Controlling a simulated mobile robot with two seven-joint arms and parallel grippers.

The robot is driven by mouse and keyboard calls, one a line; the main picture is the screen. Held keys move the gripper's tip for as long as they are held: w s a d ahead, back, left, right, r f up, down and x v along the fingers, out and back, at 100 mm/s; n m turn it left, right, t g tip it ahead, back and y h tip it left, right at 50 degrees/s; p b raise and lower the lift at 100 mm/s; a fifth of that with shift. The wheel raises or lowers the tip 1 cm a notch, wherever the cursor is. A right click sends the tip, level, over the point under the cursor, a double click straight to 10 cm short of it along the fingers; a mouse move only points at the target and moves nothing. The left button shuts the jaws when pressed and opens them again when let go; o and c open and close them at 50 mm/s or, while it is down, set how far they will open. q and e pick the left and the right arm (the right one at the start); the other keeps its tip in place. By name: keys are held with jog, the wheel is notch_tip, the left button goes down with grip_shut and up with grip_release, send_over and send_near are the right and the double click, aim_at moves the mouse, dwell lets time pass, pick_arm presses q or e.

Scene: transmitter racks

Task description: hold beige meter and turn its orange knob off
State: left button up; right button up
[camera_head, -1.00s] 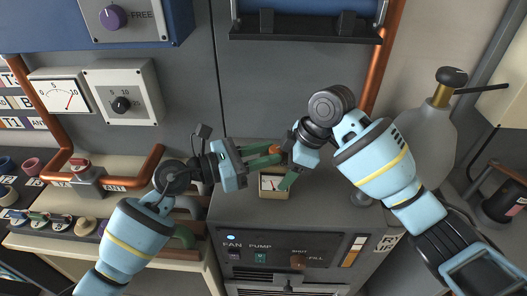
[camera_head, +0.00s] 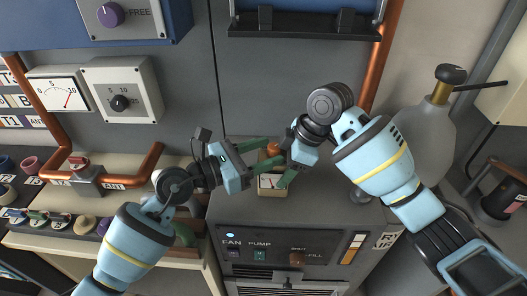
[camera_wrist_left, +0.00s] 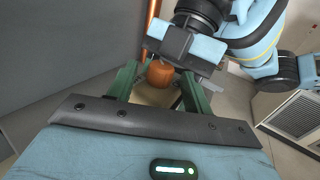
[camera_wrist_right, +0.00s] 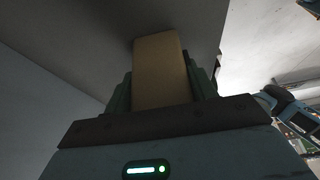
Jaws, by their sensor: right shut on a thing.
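The beige meter (camera_head: 271,182) has a white dial with a red needle. It is at the top of the grey cabinet; I cannot tell whether it touches the surface. Its orange knob (camera_head: 273,149) is on its upper part. My right gripper (camera_head: 285,176) is shut on the meter, whose beige body (camera_wrist_right: 160,72) fills the space between the green fingers in the right wrist view. My left gripper (camera_head: 264,155) is open, its fingers spread at either side of the knob. In the left wrist view the orange knob (camera_wrist_left: 160,72) lies between the fingers with gaps on both sides.
The grey cabinet (camera_head: 330,212) has a front panel with FAN and PUMP switches. A copper pipe (camera_head: 388,40) runs up behind. A grey bottle (camera_head: 425,130) stands at the right. A white knob box (camera_head: 122,90) and a wall gauge (camera_head: 60,92) are at the left.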

pick_arm(q)
jog(key=v, duration=1.2)
dwell(0.3)
jog(key=w+r+m+g+y, duration=0.2)
jog(key=w+r+m+g, duration=0.3)
jog(key=g, duration=0.3)
jog(key=shift+w+r, duration=0.3)
jog(key=shift+w, duration=0.45)
jog(key=x, duration=1.2)
